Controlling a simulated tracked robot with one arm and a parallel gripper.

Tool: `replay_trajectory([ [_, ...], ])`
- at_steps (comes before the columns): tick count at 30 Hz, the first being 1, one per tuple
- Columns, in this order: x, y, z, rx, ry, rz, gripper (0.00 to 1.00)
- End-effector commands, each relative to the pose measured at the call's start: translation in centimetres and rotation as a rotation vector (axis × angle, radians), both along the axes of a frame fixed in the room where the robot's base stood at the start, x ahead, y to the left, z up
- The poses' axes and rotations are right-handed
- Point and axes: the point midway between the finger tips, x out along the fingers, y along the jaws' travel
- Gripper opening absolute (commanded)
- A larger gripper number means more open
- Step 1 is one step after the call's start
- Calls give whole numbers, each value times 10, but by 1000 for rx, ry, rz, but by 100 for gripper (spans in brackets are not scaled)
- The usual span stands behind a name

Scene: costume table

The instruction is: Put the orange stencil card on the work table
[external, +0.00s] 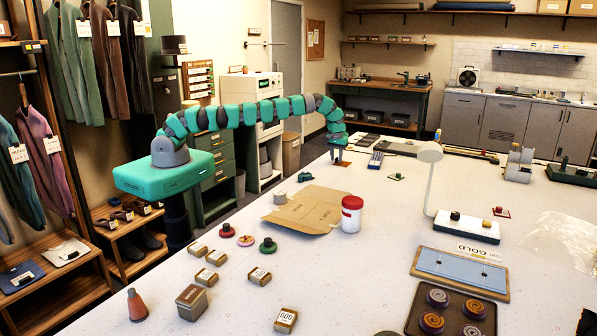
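A small flat brown-orange card (342,164), likely the orange stencil card, shows at the far left part of the white work table (390,255). My teal arm reaches across from the left, and my gripper (338,158) points down just over this card. The gripper is small in the picture. I cannot tell whether its fingers are open or shut, or whether they touch the card. I also cannot tell whether the card lies flat on the table or is slightly above it.
A cardboard sheet (305,209) and a red-lidded white jar (351,214) are nearer the camera. A white lamp (430,180) rises at right. The table's middle front is mostly clear.

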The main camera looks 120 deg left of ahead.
Motion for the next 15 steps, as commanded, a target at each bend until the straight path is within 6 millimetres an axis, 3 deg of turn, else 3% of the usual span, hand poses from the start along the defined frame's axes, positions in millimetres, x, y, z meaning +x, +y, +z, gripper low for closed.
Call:
replay_trajectory([
  [7, 1, -2, 18, 1, -1, 0, 29],
  [15, 1, -6, 72, 5, -5, 0, 29],
])
